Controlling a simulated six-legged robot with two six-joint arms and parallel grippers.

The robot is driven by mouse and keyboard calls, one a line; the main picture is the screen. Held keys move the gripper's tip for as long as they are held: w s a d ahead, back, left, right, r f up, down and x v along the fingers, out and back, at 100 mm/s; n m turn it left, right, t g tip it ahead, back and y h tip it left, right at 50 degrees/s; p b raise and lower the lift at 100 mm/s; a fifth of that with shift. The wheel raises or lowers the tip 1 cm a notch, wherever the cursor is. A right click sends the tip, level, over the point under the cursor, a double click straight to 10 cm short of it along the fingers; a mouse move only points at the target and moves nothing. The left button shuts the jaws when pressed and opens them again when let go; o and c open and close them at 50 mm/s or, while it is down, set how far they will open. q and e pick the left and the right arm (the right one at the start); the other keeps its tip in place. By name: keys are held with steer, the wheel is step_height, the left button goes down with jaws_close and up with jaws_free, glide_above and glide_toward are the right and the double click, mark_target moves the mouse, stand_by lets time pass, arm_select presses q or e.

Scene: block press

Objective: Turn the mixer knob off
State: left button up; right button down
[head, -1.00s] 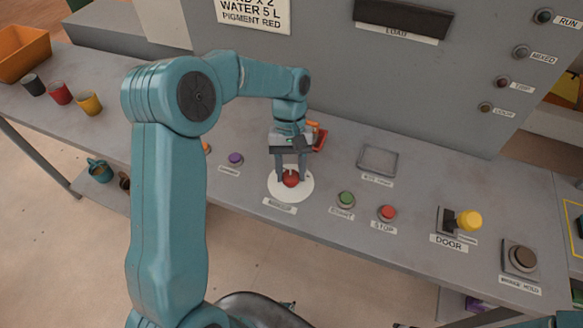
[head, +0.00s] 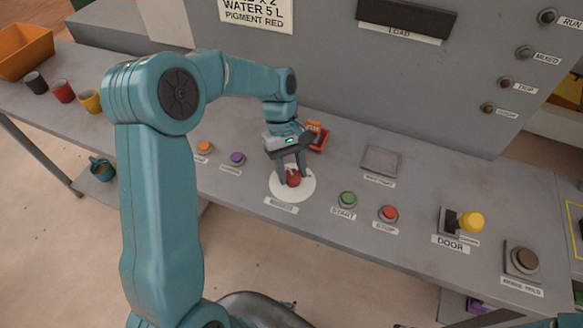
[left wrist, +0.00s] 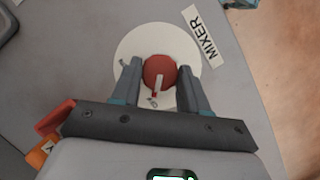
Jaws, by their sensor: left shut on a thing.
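The red mixer knob (head: 293,178) sits on a round white dial plate (head: 304,190) on the grey bench, above its MIXER label. It also shows in the left wrist view (left wrist: 159,71), with a white pointer line toward the lower edge of the dial. Small marks on the dial are too small to read surely. My left gripper (head: 292,178) reaches down from above and is shut on the knob, one finger on each side. The left wrist view shows both fingers (left wrist: 160,85) against it. My right gripper is not in view.
A green START button (head: 347,199) and red STOP button (head: 388,213) lie to the right. The yellow DOOR lever (head: 471,222) stands farther right. Purple (head: 237,158) and orange (head: 204,147) buttons are to the left.

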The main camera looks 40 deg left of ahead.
arm_select(q)
steer(key=o, duration=1)
steer(key=shift+r, duration=0.1)
steer(key=p+v, duration=0.1)
steer(key=v, duration=1.5)
steer(key=shift+r, duration=0.1)
